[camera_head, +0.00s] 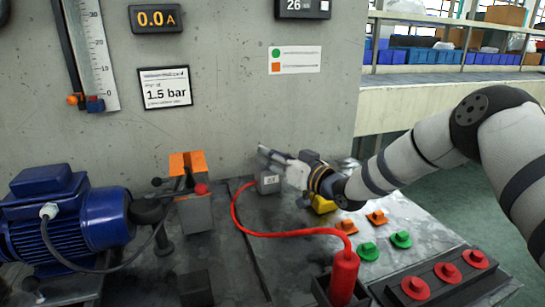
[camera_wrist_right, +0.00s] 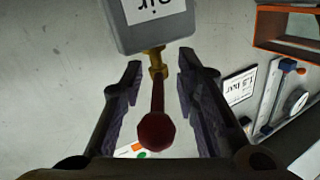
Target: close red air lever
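The red air lever (camera_wrist_right: 157,125) shows in the right wrist view as a thin red arm with a dark red ball end. It comes from a brass fitting (camera_wrist_right: 155,61) under a grey box (camera_wrist_right: 155,22) labelled "Air". My right gripper (camera_wrist_right: 157,88) is open, with one finger on each side of the lever and a visible gap to both. In the head view, my right gripper (camera_head: 280,165) is at the small grey box (camera_head: 268,182) near the concrete wall; the lever cannot be made out there. My left gripper is not in view.
A red hose (camera_head: 281,235) runs from the grey box to a red cylinder (camera_head: 343,277) in a dark holder. A blue motor (camera_head: 62,222) and an orange-topped clamp (camera_head: 188,163) stand left. Green and orange knobs (camera_head: 368,250) and red knobs (camera_head: 447,272) are at the right.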

